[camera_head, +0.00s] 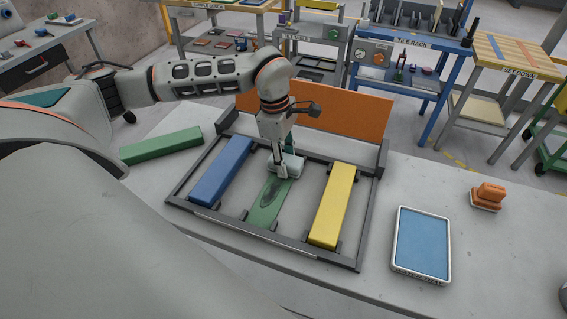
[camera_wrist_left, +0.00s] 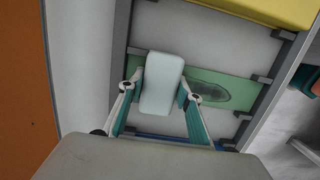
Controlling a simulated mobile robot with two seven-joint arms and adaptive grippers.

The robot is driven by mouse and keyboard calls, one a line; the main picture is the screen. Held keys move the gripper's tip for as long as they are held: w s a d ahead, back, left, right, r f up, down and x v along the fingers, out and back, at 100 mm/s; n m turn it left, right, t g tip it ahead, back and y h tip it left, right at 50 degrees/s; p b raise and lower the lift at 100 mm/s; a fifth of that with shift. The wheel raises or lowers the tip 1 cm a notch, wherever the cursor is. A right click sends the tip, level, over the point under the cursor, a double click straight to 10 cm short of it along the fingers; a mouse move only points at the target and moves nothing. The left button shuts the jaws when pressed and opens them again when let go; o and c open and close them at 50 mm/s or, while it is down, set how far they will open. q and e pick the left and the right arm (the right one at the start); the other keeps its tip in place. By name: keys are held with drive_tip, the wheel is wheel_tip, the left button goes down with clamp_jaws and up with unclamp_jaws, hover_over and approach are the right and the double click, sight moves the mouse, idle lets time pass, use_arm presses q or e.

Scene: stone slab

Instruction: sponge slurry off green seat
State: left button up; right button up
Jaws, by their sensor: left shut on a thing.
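The green seat (camera_head: 262,207) is a flat green strip in the middle of a dark frame, between a blue bar and a yellow bar. A dark oval slurry patch (camera_head: 269,194) lies on it and also shows in the left wrist view (camera_wrist_left: 223,92). My left gripper (camera_head: 283,170) is shut on a pale sponge (camera_wrist_left: 161,84) at the far end of the seat. The sponge is over the green strip beside the patch; whether it touches the strip I cannot tell. My right gripper is not in view.
The blue bar (camera_head: 221,170) and yellow bar (camera_head: 332,205) stand higher on either side. An orange panel (camera_head: 335,108) rises behind the frame (camera_head: 290,243). A loose green bar (camera_head: 161,146) lies left.

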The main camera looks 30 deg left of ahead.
use_arm(q)
drive_tip(key=shift+w+a+r, duration=0.2)
drive_tip(key=shift+w+r, duration=0.05)
drive_tip(key=shift+w, duration=0.2)
drive_tip(key=shift+w+r+p, duration=0.2)
drive_tip(key=shift+r+p, duration=0.6)
drive_tip(key=shift+r, duration=0.1)
drive_tip(key=shift+c, duration=0.7)
wheel_tip(320, 180, up, 3)
drive_tip(key=p, duration=0.3)
drive_tip(key=shift+s+r, duration=0.1)
drive_tip(key=shift+r, duration=0.1)
drive_tip(key=shift+s+d+r, duration=0.1)
drive_tip(key=shift+s+r, duration=0.05)
drive_tip(key=shift+r, duration=0.15)
drive_tip(key=shift+f, duration=0.1)
drive_tip(key=shift+r, duration=1.5)
